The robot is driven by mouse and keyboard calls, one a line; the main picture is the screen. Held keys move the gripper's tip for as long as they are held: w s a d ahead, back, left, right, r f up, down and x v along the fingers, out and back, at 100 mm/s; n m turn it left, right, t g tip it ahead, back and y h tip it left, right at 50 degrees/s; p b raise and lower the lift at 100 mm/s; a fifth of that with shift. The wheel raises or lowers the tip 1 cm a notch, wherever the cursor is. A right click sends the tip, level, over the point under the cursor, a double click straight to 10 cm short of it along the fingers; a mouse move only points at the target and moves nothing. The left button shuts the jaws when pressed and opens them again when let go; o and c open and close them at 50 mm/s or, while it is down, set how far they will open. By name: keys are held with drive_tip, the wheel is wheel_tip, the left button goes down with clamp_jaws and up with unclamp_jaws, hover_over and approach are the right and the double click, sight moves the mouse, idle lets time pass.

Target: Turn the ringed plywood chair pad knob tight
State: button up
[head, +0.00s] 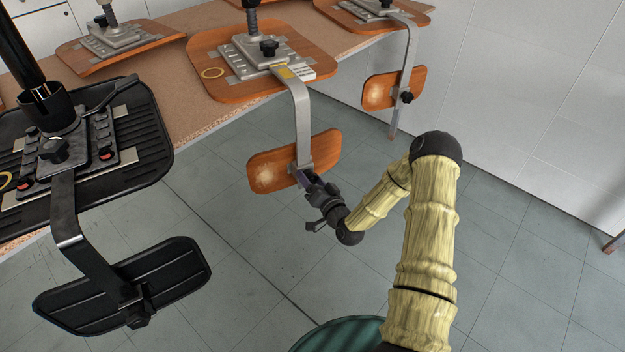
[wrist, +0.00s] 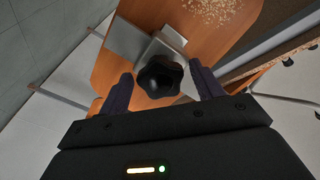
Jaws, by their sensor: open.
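In the wrist view the black lobed pad knob (wrist: 160,77) sits on a grey bracket in front of the plywood (wrist: 205,28). My gripper (head: 306,180) is at the pad; in the wrist view its open fingers (wrist: 161,74) stand either side of the knob, apart from it. The head view largely hides the knob.
Other plywood chairs (head: 125,42) lie along the bench (head: 190,115); one pad with a knob (head: 406,97) hangs further right. Open floor (head: 240,240) lies below.

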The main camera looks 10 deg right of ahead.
drive_tip(key=p+v, duration=0.3)
drive_tip(key=v, duration=1.4)
drive_tip(key=shift+s, duration=0.1)
drive_tip(key=s+a+r+n+g+h, duration=0.25)
drive_tip(key=s+r+g, duration=0.4)
drive_tip(key=r, duration=0.35)
drive_tip(key=s+a+r+n+g+h, duration=0.2)
drive_tip(key=s+r+n+g+h, duration=0.1)
drive_tip(key=s+r+g, duration=0.45)
wheel_tip(320, 180, up, 34)
drive_tip(key=w+p, duration=0.1)
drive_tip(key=p, duration=3.2)
drive_tip(key=shift+w+g, duration=0.3)
drive_tip(key=shift+g, duration=0.1)
